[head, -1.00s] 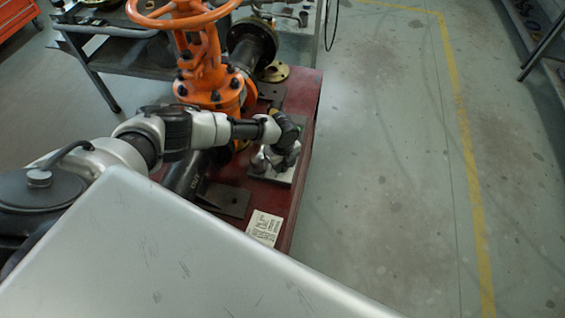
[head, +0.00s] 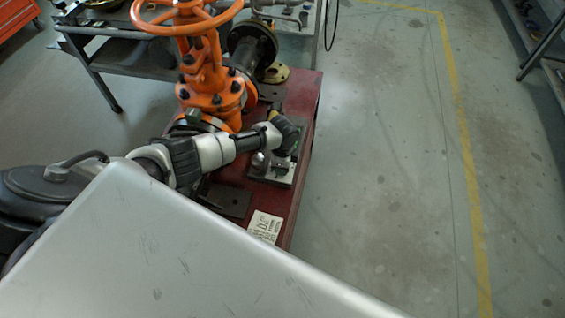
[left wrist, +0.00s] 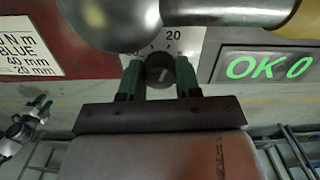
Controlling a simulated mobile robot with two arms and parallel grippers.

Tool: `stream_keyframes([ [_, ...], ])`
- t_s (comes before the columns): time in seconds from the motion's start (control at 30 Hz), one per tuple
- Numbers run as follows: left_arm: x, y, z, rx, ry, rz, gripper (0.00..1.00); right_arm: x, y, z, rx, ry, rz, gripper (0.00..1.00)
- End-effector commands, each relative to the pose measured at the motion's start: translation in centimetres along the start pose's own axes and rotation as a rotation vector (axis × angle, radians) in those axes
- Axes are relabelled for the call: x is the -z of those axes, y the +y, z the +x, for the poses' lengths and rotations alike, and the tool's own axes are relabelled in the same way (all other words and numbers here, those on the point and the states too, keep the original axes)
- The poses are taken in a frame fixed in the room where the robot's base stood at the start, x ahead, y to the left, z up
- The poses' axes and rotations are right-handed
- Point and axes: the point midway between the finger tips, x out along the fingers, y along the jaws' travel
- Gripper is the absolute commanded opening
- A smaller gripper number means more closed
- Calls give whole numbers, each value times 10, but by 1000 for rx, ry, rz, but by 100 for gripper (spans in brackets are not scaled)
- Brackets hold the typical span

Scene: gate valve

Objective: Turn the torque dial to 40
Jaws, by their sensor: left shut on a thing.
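The torque dial's dark round knob (left wrist: 160,68) shows in the left wrist view, in front of a pale scale plate (left wrist: 184,42) marked 20. Other scale marks are partly covered, and I cannot read the knob's setting. My left gripper (left wrist: 160,80) has its two green fingers on either side of the knob and is shut on it. A display (left wrist: 266,66) right of the dial reads "OK 0" in green. In the head view my left wrist (head: 286,134) is above the fixture on the red bench; the dial and fingertips are not clear there.
An orange gate valve (head: 210,85) with a handwheel stands on the red bench (head: 300,115), close to my left arm. A printed label (head: 264,226) lies near the bench's front edge; a label also shows in the left wrist view (left wrist: 28,47). The floor (head: 390,150) to the right is clear.

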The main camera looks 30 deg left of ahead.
Motion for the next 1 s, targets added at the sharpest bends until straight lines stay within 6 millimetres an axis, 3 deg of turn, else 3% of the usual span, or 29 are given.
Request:
stream_keyframes([
  [0.6,0,0,-2,-1,0,-539,9,3,0,-22,1,2,1,43],
  [1.0,0,0,-1,0,0,-700,9,4,0,-27,1,2,1,43],
])
